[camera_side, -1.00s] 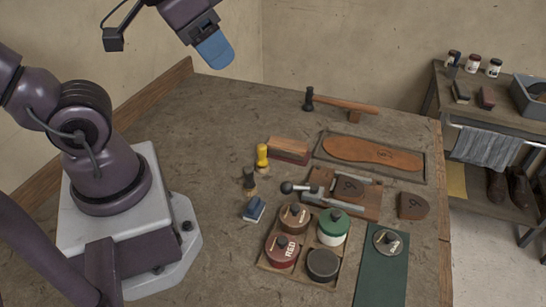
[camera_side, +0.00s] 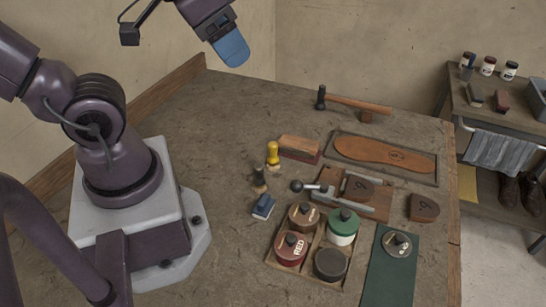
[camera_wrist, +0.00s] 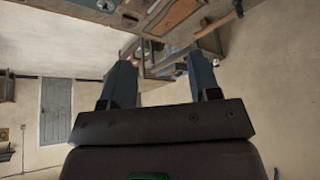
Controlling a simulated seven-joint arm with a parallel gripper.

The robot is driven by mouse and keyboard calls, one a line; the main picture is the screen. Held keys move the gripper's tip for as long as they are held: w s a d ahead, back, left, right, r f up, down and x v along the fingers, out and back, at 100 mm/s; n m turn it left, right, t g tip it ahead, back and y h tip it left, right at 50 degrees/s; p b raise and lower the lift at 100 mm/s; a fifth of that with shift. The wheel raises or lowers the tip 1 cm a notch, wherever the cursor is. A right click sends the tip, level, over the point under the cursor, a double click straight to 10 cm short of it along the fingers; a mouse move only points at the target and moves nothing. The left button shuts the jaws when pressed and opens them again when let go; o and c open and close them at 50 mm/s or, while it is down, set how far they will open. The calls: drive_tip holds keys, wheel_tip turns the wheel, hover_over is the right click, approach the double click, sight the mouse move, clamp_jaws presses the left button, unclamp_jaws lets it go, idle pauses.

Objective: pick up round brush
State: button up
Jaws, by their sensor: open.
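Small brush-like tools stand in a loose row on the bench in the side view: a yellow-handled one (camera_side: 272,153), a dark upright one (camera_side: 259,180) and a blue block-like one (camera_side: 263,207). I cannot tell for certain which is the round brush; the two upright ones look rounded. My gripper (camera_side: 232,48) is high above the back left of the bench, well away from them. In the wrist view my gripper (camera_wrist: 160,78) has its two blue fingers spread apart with nothing between them.
Right of the tools are a wood-backed brush (camera_side: 300,148), a lever clamp (camera_side: 352,191) and a tray of round tins (camera_side: 268,257). Behind lie a sole in a frame (camera_side: 384,155) and a hammer (camera_side: 352,104). The bench's back left is clear.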

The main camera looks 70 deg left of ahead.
drive_tip(key=w+a+f+g, duration=0.2)
drive_tip(key=a+f+g, duration=0.1)
drive_tip(key=f, duration=0.2)
drive_tip(key=m+g, duration=0.3)
drive_tip(key=m, duration=1.5)
hover_over(273, 143)
wheel_tip(273, 143, down, 15)
wheel_tip(273, 143, down, 7)
drive_tip(key=shift+a+r, duration=0.1)
drive_tip(key=shift+d+f, duration=0.2)
drive_tip(key=shift+f, duration=2.45)
drive_tip(key=c, duration=1)
